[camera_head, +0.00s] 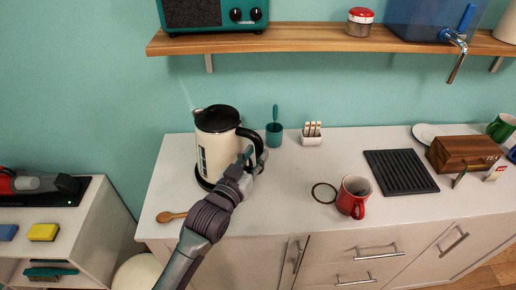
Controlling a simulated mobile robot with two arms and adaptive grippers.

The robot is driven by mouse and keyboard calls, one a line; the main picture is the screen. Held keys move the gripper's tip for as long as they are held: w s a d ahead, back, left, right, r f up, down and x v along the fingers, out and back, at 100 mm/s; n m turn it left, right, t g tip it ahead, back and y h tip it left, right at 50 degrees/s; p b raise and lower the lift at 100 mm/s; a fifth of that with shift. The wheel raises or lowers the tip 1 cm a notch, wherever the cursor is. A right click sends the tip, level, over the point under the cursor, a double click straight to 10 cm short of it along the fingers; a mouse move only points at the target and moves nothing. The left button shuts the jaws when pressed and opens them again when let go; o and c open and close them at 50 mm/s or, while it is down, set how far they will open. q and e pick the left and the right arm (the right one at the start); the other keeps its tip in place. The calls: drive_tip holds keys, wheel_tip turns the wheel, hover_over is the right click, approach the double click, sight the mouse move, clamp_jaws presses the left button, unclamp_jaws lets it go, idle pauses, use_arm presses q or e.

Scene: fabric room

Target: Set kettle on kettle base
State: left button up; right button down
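The cream kettle (217,152) with a black lid and black handle stands upright at the left part of the white counter. The black kettle base (202,182) shows as a dark rim under the kettle's lower left edge. The kettle appears to be on it or just above it; I cannot tell if they touch all round. My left gripper (254,163) is at the kettle's handle, on its right side. Its fingers are next to the lower handle, and I cannot tell whether they are closed on it. My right gripper is not in view.
A wooden spoon (171,216) lies in front of the kettle. A teal cup (274,134), toast rack (311,134), dark ring (324,193), red mug (354,196), black ribbed mat (400,172) and wooden box (463,153) are to the right. A wooden shelf (300,38) hangs above.

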use_arm(q)
drive_tip(key=p+v, duration=0.3)
drive_tip(key=v, duration=0.5)
drive_tip(key=shift+s+a+p, duration=0.2)
drive_tip(key=shift+s+p, duration=0.15)
drive_tip(key=shift+p, duration=0.05)
idle(0.5)
